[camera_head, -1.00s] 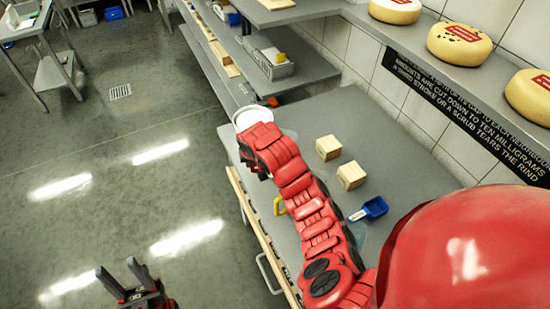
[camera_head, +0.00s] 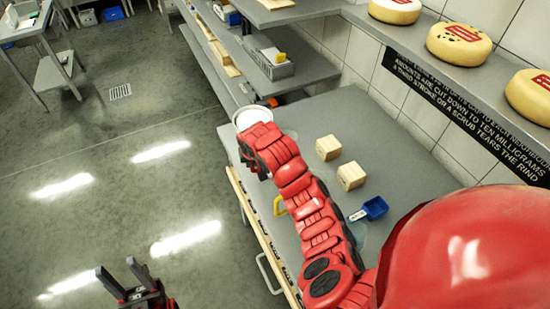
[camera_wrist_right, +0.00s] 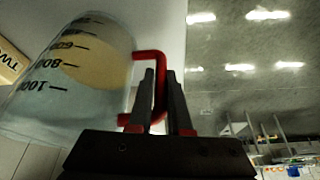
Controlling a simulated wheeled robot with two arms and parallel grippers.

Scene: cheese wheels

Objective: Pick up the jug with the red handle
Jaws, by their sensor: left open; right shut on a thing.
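The jug with the red handle (camera_wrist_right: 85,75) fills the left of the right wrist view. It is clear, with black measuring marks, and looks tilted in that view. My right gripper (camera_wrist_right: 160,82) is shut on its red handle, one finger on each side. In the head view my right arm hides most of the jug; I cannot tell whether it touches the counter. My left gripper (camera_head: 119,270) is open and empty, low at the left over the floor.
On the grey counter (camera_head: 390,135) are two wooden blocks (camera_head: 328,147) (camera_head: 351,175), a blue scoop (camera_head: 374,208) and a yellow handle (camera_head: 279,206) partly behind my arm. A white round container (camera_head: 252,116) stands beyond my right gripper. Cheese wheels (camera_head: 458,43) line the shelf above.

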